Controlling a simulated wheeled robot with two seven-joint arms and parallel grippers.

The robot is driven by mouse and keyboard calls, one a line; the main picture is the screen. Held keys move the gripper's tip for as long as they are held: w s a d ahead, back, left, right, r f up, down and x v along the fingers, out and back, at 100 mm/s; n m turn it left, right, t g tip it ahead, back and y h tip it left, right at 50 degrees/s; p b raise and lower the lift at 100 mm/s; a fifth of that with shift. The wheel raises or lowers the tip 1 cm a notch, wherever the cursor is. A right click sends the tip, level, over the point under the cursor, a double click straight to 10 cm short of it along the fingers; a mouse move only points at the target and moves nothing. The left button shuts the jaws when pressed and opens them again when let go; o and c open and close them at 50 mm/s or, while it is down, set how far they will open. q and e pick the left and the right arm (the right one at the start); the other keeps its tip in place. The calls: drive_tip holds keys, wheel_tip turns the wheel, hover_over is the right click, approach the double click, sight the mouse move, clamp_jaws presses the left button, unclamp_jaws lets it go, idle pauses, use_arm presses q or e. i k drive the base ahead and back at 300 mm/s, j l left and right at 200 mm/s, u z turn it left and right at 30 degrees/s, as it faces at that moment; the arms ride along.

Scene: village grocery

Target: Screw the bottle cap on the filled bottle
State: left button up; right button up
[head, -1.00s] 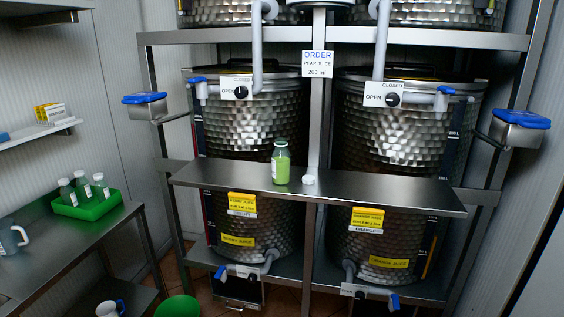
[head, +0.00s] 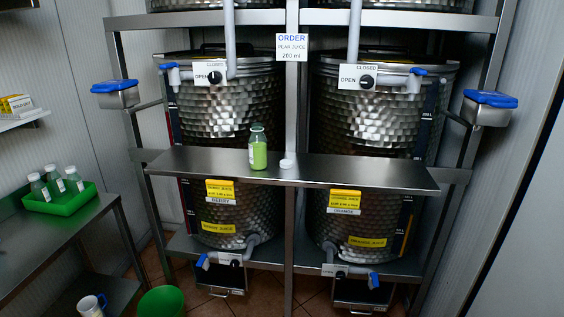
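The filled bottle (head: 258,150) stands upright on the narrow metal shelf in front of the tanks. It holds green liquid up to near its shoulder, and its clear upper part shows above the liquid. A small white bottle cap (head: 287,163) lies on the same shelf just right of the bottle, apart from it. Neither of my grippers is in the head view.
A green tray (head: 75,205) with several bottles is on the left table. A green bucket (head: 160,302) is on the floor.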

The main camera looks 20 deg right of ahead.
sight(257, 142)
drive_tip(key=i+j+z, duration=0.15)
drive_tip(key=z, duration=0.2)
drive_tip(key=i+j+z, duration=0.15)
drive_tip(key=z, duration=0.2)
drive_tip(key=i+j+z, duration=0.1)
drive_tip(key=j+z, duration=0.25)
drive_tip(key=l, duration=0.1)
